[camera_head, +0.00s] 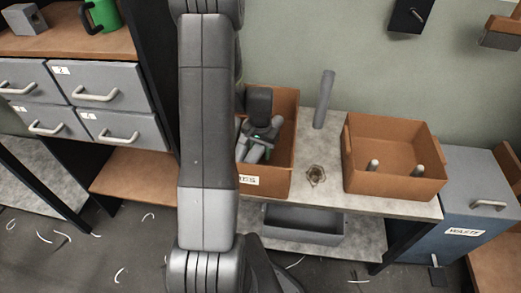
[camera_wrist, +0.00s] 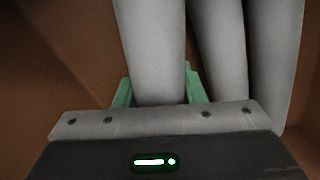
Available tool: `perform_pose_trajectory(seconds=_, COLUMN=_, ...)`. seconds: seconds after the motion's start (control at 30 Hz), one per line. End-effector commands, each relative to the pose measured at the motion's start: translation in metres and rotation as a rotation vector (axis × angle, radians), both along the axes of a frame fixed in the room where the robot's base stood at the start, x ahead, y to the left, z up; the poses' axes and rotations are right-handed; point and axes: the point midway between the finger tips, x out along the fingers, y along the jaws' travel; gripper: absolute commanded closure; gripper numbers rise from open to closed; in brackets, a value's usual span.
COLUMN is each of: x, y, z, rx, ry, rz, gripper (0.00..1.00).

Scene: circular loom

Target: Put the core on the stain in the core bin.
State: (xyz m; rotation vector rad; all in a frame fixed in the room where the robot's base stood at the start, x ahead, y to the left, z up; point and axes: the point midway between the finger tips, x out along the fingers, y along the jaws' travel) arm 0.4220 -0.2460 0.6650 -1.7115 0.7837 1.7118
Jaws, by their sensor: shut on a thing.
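The core bin (camera_head: 284,181) is a brown box on the grey shelf, its label partly hidden and ending in "ES". My gripper (camera_head: 258,147) is down inside it, shut on a grey core (camera_wrist: 153,50). In the wrist view this core lies between the green fingers of my gripper (camera_wrist: 157,92). Other grey cores (camera_wrist: 222,50) lie close beside it in the bin. The stain (camera_head: 316,175) is a brownish ring on the shelf right of the bin, with no core on it. My arm hides the bin's left part.
A grey cylinder (camera_head: 324,98) stands behind the stain. A second brown box (camera_head: 393,183) with short grey pegs is at the right, by the blue-grey waste bin (camera_head: 466,216). A grey tray (camera_head: 303,224) is on the lower shelf. Drawers (camera_head: 108,88) are at the left.

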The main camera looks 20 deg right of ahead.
Motion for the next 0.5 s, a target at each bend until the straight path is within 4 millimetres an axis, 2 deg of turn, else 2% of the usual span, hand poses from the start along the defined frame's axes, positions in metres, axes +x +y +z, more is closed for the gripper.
perform_pose_trajectory(seconds=0.5, x=0.000, y=0.000, z=-0.015, rx=0.001, ry=0.001, rz=0.000, gripper=1.00)
